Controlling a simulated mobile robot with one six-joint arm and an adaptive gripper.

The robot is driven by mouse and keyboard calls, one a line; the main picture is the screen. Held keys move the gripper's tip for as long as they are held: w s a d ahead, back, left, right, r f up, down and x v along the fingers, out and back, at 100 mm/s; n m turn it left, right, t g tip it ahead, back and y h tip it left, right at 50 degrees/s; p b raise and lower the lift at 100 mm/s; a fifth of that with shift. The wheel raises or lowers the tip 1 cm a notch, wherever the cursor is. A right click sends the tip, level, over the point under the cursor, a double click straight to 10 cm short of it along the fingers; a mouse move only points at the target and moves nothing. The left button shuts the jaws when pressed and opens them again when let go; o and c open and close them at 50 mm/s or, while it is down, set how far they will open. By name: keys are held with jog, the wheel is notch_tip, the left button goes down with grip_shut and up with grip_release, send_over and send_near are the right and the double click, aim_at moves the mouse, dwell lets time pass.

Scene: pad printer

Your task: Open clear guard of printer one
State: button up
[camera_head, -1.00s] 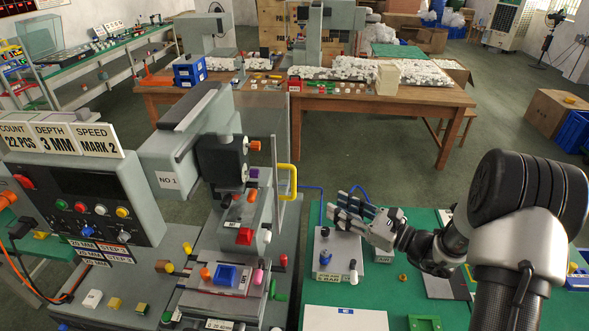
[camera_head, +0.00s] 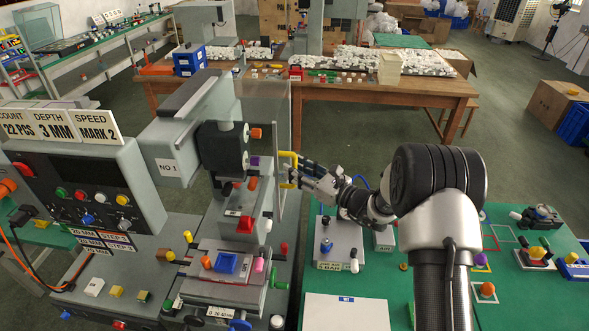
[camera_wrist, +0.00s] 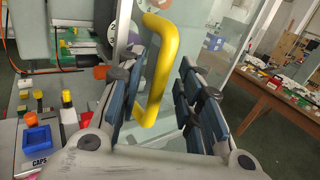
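Printer one (camera_head: 190,140), a grey machine marked "NO 1", stands left of centre in the head view. Its clear guard (camera_head: 270,115) is an upright transparent panel with a yellow handle (camera_head: 289,168) on its right edge. My gripper (camera_head: 287,178) is at the handle from the right. In the wrist view the yellow handle (camera_wrist: 158,70) stands upright between the two dark finger pads of my gripper (camera_wrist: 155,85). The fingers are open, with a visible gap between the handle and the right finger. Whether the left finger touches the handle I cannot tell. The guard appears closed.
A control box (camera_head: 85,185) with buttons stands left of the printer. A green table (camera_head: 440,270) at right holds a grey block marked "5 BAR" (camera_head: 338,245). A wooden table (camera_head: 400,92) stands behind. The floor between is free.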

jog(key=shift+w+a, duration=0.35)
jog(key=shift+a, duration=0.15)
jog(key=shift+c, duration=0.5)
grip_shut()
